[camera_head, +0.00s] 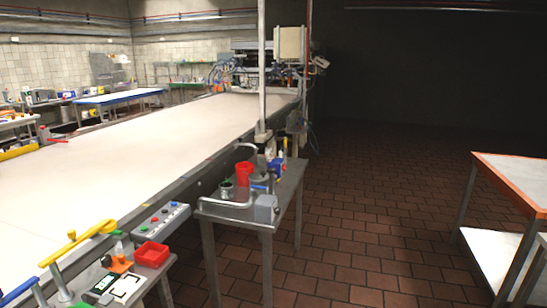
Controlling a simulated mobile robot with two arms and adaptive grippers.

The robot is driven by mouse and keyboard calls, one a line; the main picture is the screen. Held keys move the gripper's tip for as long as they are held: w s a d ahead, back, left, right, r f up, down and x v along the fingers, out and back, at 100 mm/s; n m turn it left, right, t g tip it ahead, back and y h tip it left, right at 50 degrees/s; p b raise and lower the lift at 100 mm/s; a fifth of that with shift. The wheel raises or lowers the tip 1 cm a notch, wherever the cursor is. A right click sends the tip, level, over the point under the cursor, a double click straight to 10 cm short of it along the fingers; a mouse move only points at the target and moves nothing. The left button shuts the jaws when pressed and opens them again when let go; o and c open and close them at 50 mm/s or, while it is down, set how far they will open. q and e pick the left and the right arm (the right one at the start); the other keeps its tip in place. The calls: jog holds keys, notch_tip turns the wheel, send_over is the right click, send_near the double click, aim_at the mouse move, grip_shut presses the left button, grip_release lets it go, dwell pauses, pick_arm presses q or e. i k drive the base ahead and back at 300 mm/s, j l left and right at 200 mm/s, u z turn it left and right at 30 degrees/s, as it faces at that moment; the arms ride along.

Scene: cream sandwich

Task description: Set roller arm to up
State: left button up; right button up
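No part labelled as the roller arm shows, and I cannot tell for sure which part it is. A yellow lever-like arm (77,243) lies at a slant over the near edge of the long conveyor (130,160), at the lower left, by a metal post. A red-handled part (50,137) stands at the conveyor's far left edge, beside a yellow bar (18,153). Neither of my grippers is in view.
A control box with buttons (161,219) and a red tray (152,255) sit along the near edge. A small metal table (280,205) holds a red cup (244,172) and bent tubing. An orange-edged table (510,175) stands right. Tiled floor between them is clear.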

aim_at(119, 232)
jog(key=u, duration=0.45)
jog(key=i+l+u, duration=0.85)
